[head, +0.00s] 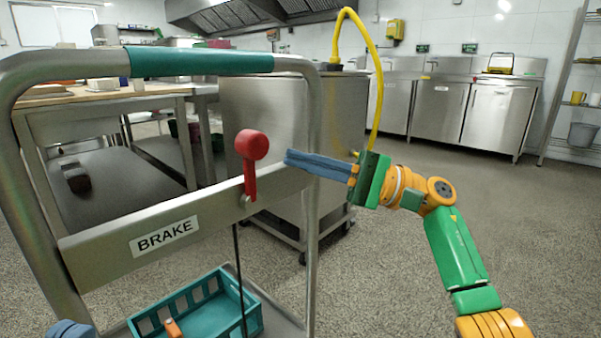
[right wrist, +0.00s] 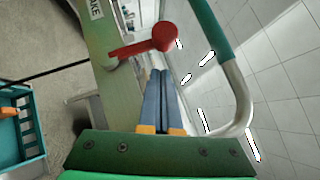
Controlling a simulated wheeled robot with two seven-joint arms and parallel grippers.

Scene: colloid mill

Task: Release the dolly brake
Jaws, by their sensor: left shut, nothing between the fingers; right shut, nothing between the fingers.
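The red brake lever (head: 250,180) stands upright on the dolly's metal crossbar, its round knob at the top, above and right of the BRAKE label (head: 165,236). The right wrist view shows the red lever (right wrist: 165,37) just beyond my fingertips. My right gripper (head: 288,157) is shut and empty, its blue fingers pointing left at the lever from the right. A small gap shows between tips and knob in the head view. The shut blue fingers of the right gripper (right wrist: 159,72) also show in the wrist view.
The dolly's tubular handle frame with a teal grip (head: 200,61) surrounds the crossbar. A teal crate (head: 190,303) sits on the dolly below. A steel cabinet (head: 265,105) with a yellow hose (head: 378,75) stands behind. The floor at right is clear.

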